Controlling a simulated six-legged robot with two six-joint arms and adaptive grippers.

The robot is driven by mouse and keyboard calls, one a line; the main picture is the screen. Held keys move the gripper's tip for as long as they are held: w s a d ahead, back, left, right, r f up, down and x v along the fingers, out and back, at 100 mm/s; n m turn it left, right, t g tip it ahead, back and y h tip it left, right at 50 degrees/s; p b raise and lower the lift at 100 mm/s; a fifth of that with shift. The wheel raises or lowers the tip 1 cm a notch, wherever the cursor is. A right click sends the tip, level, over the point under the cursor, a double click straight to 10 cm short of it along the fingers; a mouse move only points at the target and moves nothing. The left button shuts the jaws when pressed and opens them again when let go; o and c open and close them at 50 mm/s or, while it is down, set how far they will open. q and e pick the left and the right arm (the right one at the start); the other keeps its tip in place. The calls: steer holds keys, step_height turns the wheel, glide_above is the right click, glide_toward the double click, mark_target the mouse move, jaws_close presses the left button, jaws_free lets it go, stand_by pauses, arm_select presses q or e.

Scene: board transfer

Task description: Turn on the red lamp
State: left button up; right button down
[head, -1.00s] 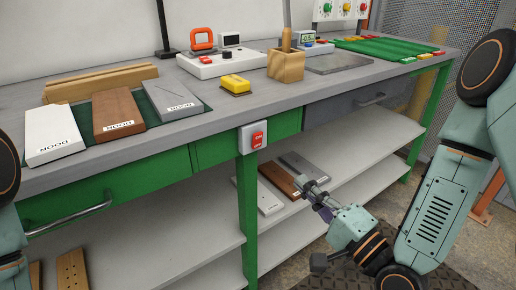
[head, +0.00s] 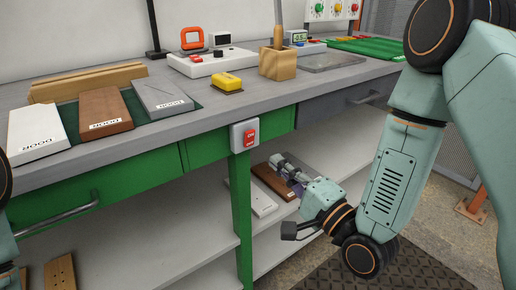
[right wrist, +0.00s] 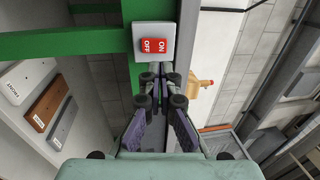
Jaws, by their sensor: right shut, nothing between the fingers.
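A red rocker switch (head: 250,136) in a white box is fixed to the green front post of the workbench. In the right wrist view the switch (right wrist: 154,46) shows the words ON and OFF. My right gripper (head: 278,161) is shut and empty, a little right of and below the switch in the head view. In the right wrist view its fingertips (right wrist: 161,74) lie just below the switch box; I cannot tell whether they touch it. A red round lamp or knob (head: 354,6) is on the white panel at the back; whether it is lit is unclear. My left gripper is out of view.
The workbench (head: 200,130) carries a yellow block (head: 227,81), a wooden holder (head: 280,64) and several boards labelled DOOR. A shelf below holds more boards (head: 273,182). A drawer handle (head: 63,212) sticks out at left. Open floor lies at right.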

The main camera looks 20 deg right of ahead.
mark_target(250, 136)
steer(key=b+x, duration=0.2)
steer(key=x, duration=0.6)
